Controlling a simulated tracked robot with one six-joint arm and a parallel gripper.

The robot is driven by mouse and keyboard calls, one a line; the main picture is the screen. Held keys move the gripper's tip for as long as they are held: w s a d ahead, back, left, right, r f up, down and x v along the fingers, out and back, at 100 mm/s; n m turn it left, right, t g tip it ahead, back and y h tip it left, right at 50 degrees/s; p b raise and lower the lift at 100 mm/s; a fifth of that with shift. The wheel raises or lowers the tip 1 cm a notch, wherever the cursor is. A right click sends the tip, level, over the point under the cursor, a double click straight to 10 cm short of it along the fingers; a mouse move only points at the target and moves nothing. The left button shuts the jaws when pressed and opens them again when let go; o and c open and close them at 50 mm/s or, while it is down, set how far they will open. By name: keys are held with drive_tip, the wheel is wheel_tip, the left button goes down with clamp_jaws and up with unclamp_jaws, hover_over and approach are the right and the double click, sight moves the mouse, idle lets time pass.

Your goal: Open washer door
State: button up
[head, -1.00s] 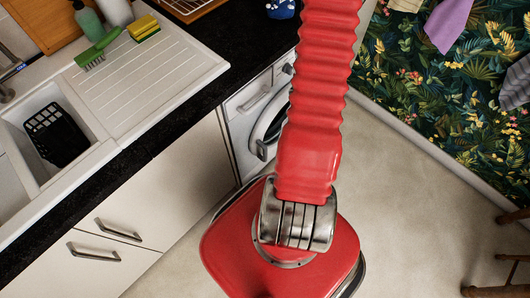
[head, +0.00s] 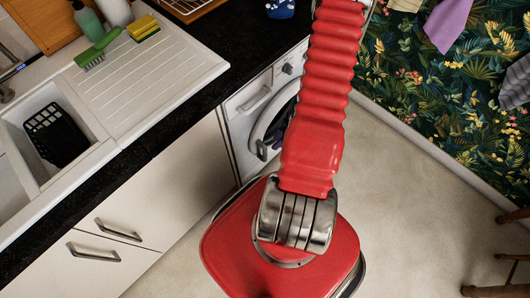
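The white washer (head: 236,127) stands under the black counter, left of my red arm. Its round door (head: 256,134) has a pale rim and a dark handle (head: 263,150) on the near side, and the door looks shut. My arm covers the right part of the door. A drawer front with a grey handle and a dark knob (head: 287,69) are above the door. My gripper is not in view; the arm runs up out of the top of the picture.
A white sink (head: 98,150) with a black rack (head: 55,136) is at the left. White cupboards (head: 185,180) with metal handles stand below the black counter (head: 215,95). Open pale floor (head: 420,210) lies to the right, with wooden furniture (head: 505,270) at the edge.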

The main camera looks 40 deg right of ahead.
sight(265, 153)
drive_tip(key=shift+x, duration=6.8)
drive_tip(key=shift+s+d, duration=0.1)
drive_tip(key=shift+c, duration=0.4)
clamp_jaws()
